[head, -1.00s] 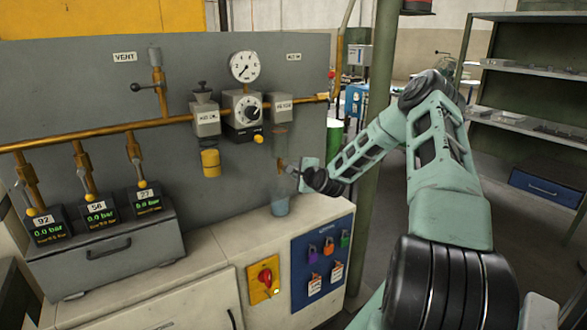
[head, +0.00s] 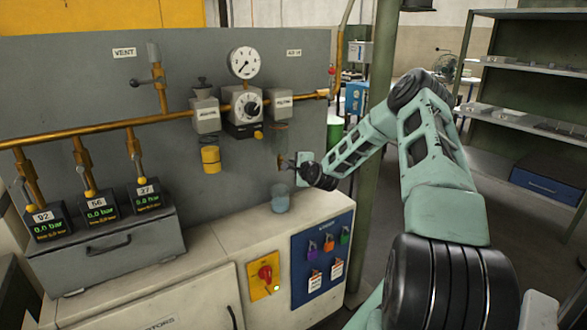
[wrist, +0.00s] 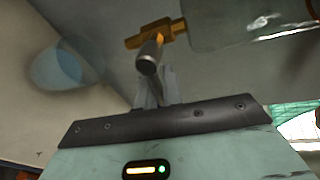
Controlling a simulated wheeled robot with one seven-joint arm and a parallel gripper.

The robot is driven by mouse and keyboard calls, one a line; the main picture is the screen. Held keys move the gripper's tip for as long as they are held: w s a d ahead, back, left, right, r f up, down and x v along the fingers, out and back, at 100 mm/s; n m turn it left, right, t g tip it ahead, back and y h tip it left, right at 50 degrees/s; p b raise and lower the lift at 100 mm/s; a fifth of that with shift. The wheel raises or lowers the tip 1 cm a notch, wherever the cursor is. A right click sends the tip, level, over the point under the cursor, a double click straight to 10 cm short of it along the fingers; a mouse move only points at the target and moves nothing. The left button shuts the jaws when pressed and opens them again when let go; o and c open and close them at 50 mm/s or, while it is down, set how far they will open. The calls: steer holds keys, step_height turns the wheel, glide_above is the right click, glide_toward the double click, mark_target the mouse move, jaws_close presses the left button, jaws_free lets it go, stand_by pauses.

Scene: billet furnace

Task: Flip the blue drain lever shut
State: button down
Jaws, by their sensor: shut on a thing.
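The drain fitting is a small brass valve (wrist: 160,32) under the clear bowl (wrist: 240,22) in the wrist view. Its short lever (wrist: 149,58) sticks out toward my gripper; its end looks grey here and I see no clear blue on it. My gripper (wrist: 158,88) is shut on the lever, with the narrow fingers at its end. In the head view my gripper (head: 287,164) is just right of the drain, below the right-hand grey unit (head: 280,103). The lever is too small to make out there.
A clear bluish cup (head: 280,200) stands on the cabinet top below the drain. A yellow-bottomed filter (head: 210,158) hangs to the left, beside the regulator with gauge (head: 244,63). A green post (head: 375,110) stands behind my arm.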

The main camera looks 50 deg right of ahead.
steer(key=shift+d+r+n+h+b, duration=0.1)
steer(key=shift+r+n+h+b, duration=0.4)
steer(key=shift+n, duration=0.4)
steer(key=shift+f, duration=0.1)
steer(key=c, duration=1.5)
jaws_free()
steer(key=shift+c, duration=0.2)
steer(key=shift+s, duration=0.1)
steer(key=b+v, duration=0.2)
steer(key=v, duration=1.5)
steer(key=shift+s, duration=0.2)
